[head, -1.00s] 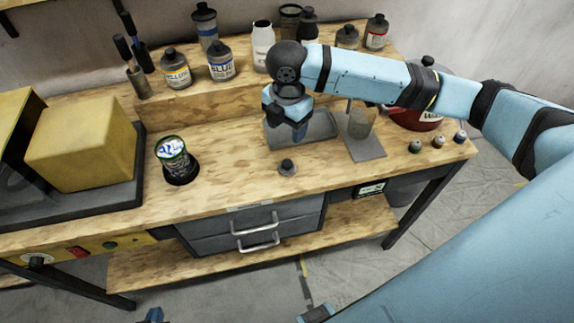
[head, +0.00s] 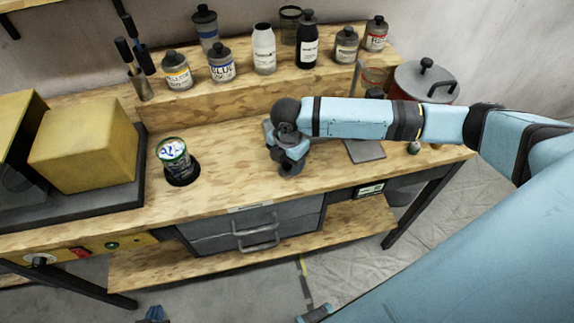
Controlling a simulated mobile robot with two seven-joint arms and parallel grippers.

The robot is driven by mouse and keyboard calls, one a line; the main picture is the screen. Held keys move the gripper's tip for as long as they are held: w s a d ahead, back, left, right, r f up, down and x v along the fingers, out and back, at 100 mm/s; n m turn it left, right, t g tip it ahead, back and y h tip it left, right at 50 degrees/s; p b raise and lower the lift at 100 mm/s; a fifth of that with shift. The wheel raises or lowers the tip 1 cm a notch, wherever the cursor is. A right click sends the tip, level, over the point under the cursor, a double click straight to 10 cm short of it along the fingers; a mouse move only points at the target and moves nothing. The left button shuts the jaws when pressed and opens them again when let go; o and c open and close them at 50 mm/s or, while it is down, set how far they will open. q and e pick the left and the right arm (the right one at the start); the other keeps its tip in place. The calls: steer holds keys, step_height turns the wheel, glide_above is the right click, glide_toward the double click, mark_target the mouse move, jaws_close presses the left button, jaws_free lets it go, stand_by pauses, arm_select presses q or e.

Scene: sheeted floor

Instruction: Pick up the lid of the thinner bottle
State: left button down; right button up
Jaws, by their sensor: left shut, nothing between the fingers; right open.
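My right gripper (head: 289,166) points down at the worktop in the middle of the bench. It is open, with its fingers low where the small dark lid stood a second ago. The lid is now hidden, or nearly so, by the gripper, and I cannot tell whether the fingers touch it. A white bottle (head: 264,52) with no dark cap stands on the raised shelf behind. Its label is too small to read. Only the blue tip of my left gripper (head: 153,313) shows at the bottom edge, shut and empty, away from the bench.
An open can (head: 174,160) stands left of my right gripper. Capped bottles, including a black one (head: 307,45), line the raised shelf (head: 215,104). A red pot (head: 425,82) stands behind my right arm. A yellow block (head: 85,145) is at left.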

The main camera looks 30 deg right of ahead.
steer(key=shift+f, duration=0.35)
steer(key=c, duration=1)
